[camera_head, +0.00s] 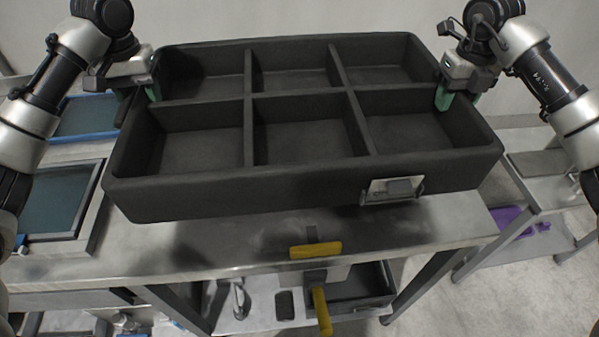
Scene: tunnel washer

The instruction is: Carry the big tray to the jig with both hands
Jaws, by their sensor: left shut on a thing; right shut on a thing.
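The big tray (270,190) is dark grey with several empty compartments and a metal label holder (391,190) on its near wall. It is held above the metal table, roughly level, with its near side toward me. My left gripper (150,92) is shut on the tray's left wall. My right gripper (442,97) is shut on the tray's right wall, with a green fingertip showing inside the compartment. I cannot make out the jig; the tray hides much of the table behind and under it.
A metal table (200,248) lies below the tray, with a yellow handle (316,250) at its front edge. A lower shelf holds a dark bin (360,285). Another metal rack (545,165) with a purple item (512,222) is at the right.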

